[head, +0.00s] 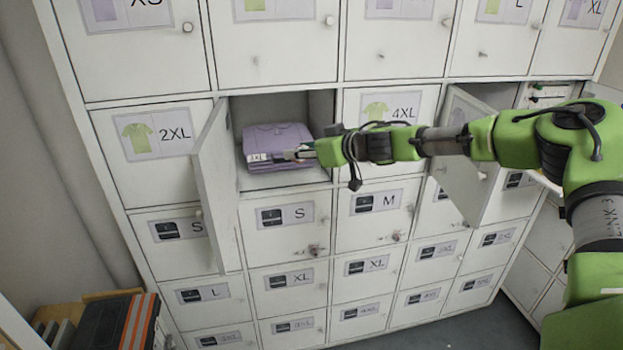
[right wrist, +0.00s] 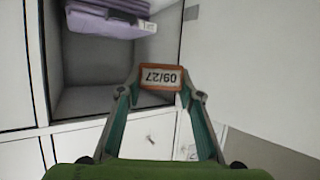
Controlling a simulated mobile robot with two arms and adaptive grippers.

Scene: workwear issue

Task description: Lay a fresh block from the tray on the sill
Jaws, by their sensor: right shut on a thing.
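My right gripper (head: 300,153) is shut on a small orange-edged block (right wrist: 160,77) with a white label. The label reads 09/27 and appears upside down in the right wrist view. The right gripper is at the front of an open locker compartment (head: 322,112) that holds folded purple shirts (head: 277,137). The shirts also show at the top of the right wrist view (right wrist: 100,18). In the head view the block is too small to make out clearly. My left gripper is not in view. I cannot pick out a tray, nor tell which surface is the sill.
The open compartment's door (head: 216,185) swings out on its left. Another locker door (head: 465,165) stands open under my right arm. An open compartment (head: 545,95) at the right holds small items. Black and orange upright items (head: 125,320) stand at the lower left.

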